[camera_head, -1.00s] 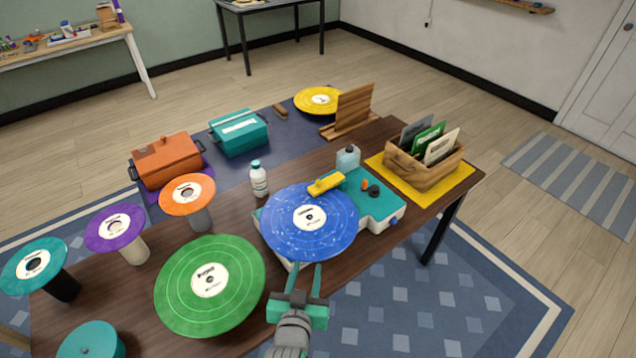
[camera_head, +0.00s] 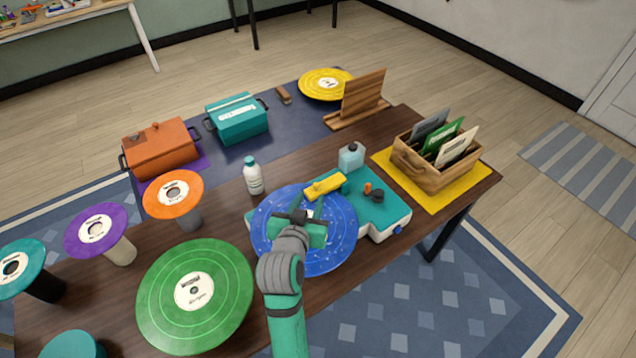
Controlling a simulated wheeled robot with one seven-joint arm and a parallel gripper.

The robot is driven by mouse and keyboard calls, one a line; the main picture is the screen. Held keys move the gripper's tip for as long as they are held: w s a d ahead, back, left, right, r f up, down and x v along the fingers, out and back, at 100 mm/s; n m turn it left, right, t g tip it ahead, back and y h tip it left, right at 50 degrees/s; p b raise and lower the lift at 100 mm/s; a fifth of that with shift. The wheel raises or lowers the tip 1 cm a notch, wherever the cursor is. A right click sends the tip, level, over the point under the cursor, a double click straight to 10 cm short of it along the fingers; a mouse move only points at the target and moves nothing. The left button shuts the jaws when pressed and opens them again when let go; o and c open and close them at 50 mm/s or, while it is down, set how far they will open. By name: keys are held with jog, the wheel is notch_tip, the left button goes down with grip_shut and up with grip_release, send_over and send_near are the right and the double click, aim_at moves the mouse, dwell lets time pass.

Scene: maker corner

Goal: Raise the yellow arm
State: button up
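The yellow arm (camera_head: 327,186) lies low over the far side of the blue record (camera_head: 338,232) on the teal and white record player (camera_head: 384,210). My gripper (camera_head: 309,203) is above the blue record, just short of the yellow arm's left end in the picture. Its two fingers look apart, with nothing clearly held between them. Its palm and wrist hide the middle of the blue record. I cannot tell whether a fingertip touches the yellow arm.
A wooden crate of sleeves (camera_head: 425,175) is at right. Green (camera_head: 225,300), orange (camera_head: 160,206) and purple (camera_head: 82,245) records sit at left.

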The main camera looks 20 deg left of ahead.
aim_at(316, 184)
jog(key=x, duration=0.8)
jog(key=shift+a, duration=0.1)
grip_shut()
